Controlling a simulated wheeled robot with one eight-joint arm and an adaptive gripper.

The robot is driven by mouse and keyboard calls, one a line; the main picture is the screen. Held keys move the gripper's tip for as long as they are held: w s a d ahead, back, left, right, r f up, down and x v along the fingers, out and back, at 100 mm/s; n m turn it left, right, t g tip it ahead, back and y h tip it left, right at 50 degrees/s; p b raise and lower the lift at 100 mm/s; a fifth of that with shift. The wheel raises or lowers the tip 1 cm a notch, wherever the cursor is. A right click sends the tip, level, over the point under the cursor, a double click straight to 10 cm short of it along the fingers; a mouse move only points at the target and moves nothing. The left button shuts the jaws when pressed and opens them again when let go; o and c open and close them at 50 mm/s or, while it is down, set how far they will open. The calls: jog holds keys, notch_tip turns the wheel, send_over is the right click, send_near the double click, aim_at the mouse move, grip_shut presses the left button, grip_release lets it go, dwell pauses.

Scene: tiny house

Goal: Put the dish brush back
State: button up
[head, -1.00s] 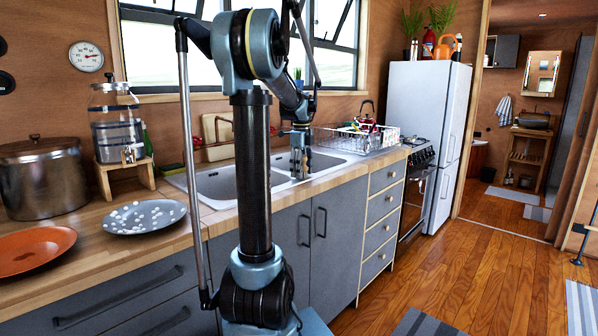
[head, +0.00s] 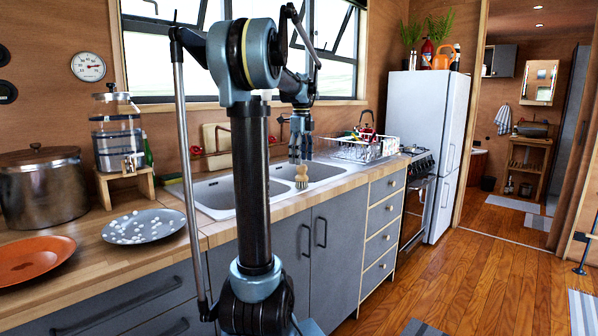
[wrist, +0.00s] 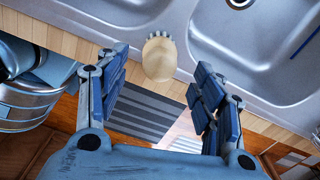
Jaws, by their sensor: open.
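The dish brush (head: 301,177) has a round pale wooden head with bristles pointing down. In the head view it is just below my gripper (head: 300,158), in front of the double sink (head: 216,193). In the wrist view the brush (wrist: 159,58) lies beyond and between my spread fingers (wrist: 160,85), over the sink's front rim. The fingers are open and do not visibly touch it. I cannot tell whether the brush rests on the rim or is in the air.
A wire dish rack (head: 352,150) stands right of the sink. On the left of the counter are a speckled plate (head: 144,227), an orange plate (head: 32,256), a large pot (head: 42,190) and a water dispenser (head: 116,135). The wooden floor (head: 470,265) at right is mostly clear.

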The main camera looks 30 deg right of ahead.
jog(key=shift+r, duration=1.65)
